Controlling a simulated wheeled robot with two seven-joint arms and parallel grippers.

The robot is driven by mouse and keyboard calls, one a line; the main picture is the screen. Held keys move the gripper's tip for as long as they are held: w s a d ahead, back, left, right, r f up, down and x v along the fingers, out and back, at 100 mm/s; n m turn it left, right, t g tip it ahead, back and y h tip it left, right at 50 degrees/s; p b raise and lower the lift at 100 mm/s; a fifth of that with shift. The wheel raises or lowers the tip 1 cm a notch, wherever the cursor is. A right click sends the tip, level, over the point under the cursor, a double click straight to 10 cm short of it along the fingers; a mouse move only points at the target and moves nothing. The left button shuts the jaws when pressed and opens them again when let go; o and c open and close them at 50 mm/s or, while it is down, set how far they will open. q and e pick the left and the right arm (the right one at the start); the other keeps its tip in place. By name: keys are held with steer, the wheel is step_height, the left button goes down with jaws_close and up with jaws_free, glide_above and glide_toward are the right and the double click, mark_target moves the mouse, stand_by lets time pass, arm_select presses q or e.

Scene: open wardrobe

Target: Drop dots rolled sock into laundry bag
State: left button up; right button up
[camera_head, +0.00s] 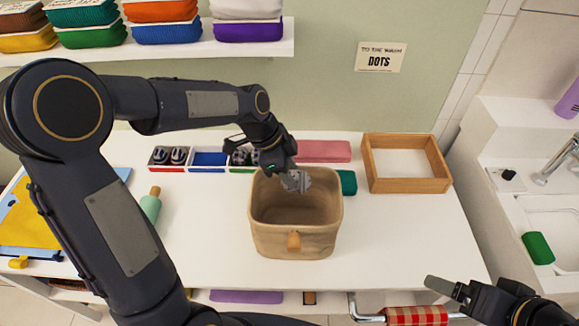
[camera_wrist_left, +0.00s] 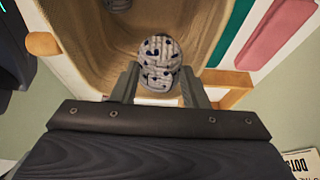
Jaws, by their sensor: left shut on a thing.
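The dots rolled sock (camera_wrist_left: 160,63) is grey with dark dots. My left gripper (camera_wrist_left: 158,88) is shut on it. In the head view the sock (camera_head: 296,181) is over the back part of the opening of the tan laundry bag (camera_head: 295,240), and my left gripper (camera_head: 290,170) comes down from the back left. The bag also fills the top of the left wrist view (camera_wrist_left: 205,30). My right gripper (camera_head: 450,290) is partly in view at the lower right, away from the bag; its jaw state is unclear.
Small trays with rolled socks (camera_head: 170,157) line the back of the table. An empty wooden box (camera_head: 405,186) stands at right. A sign reading "DOTS" (camera_head: 381,57) hangs on the wall. The table's right front is clear.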

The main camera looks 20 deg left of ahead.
arm_select(q)
steer(key=shift+f, duration=0.45)
steer(key=shift+f+b, duration=0.6)
steer(key=shift+b, duration=0.2)
stand_by(0.3)
steer(key=o, duration=0.8)
steer(key=shift+o, duration=0.5)
step_height(320, 180, up, 9)
steer(key=p, duration=0.6)
stand_by(0.5)
